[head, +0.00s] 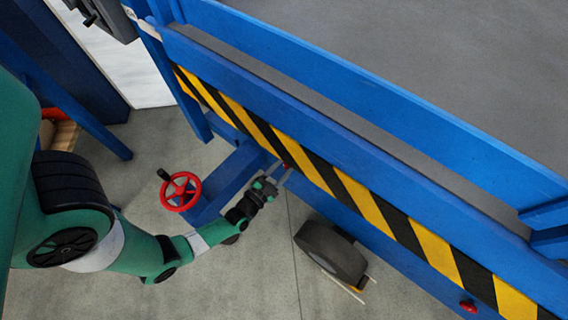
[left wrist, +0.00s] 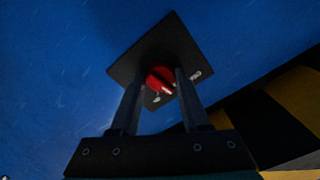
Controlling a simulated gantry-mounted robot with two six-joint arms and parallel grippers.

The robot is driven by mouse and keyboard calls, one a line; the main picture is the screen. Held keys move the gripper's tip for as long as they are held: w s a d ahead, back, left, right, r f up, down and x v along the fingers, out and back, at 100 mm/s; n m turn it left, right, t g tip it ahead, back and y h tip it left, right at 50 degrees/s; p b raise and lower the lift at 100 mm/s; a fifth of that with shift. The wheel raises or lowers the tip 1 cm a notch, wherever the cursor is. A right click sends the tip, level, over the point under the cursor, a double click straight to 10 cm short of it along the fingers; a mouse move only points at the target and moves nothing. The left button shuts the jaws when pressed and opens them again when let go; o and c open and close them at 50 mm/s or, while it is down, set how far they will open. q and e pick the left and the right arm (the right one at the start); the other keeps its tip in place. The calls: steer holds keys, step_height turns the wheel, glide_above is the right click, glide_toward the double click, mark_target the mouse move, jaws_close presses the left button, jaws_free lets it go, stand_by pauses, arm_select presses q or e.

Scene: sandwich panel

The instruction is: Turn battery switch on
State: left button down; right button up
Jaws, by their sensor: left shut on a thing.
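The battery switch is a red knob (left wrist: 160,79) on a dark square plate (left wrist: 166,38), mounted on a blue panel, in the left wrist view. White markings show on the plate beside the knob. My left gripper (left wrist: 158,82) has its two fingers on either side of the knob and is shut on it. In the head view my left gripper (head: 281,172) reaches the blue frame below the striped band, and only a bit of red (head: 286,166) shows at its tips. My right gripper is in neither view.
A yellow-black striped band (head: 375,210) runs along the blue frame (head: 350,119). A red handwheel (head: 181,192) stands left of my gripper. A dark wheel (head: 330,252) is on the floor to its right. Another red knob (head: 468,306) is at lower right.

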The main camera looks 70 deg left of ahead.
arm_select(q)
steer(key=m+p, duration=0.2)
steer(key=m, duration=0.9)
steer(key=shift+p, duration=0.4)
steer(key=shift+c, duration=2)
jaws_free()
steer(key=p+v, duration=0.3)
steer(key=v, duration=0.8)
steer(key=shift+s, duration=0.35)
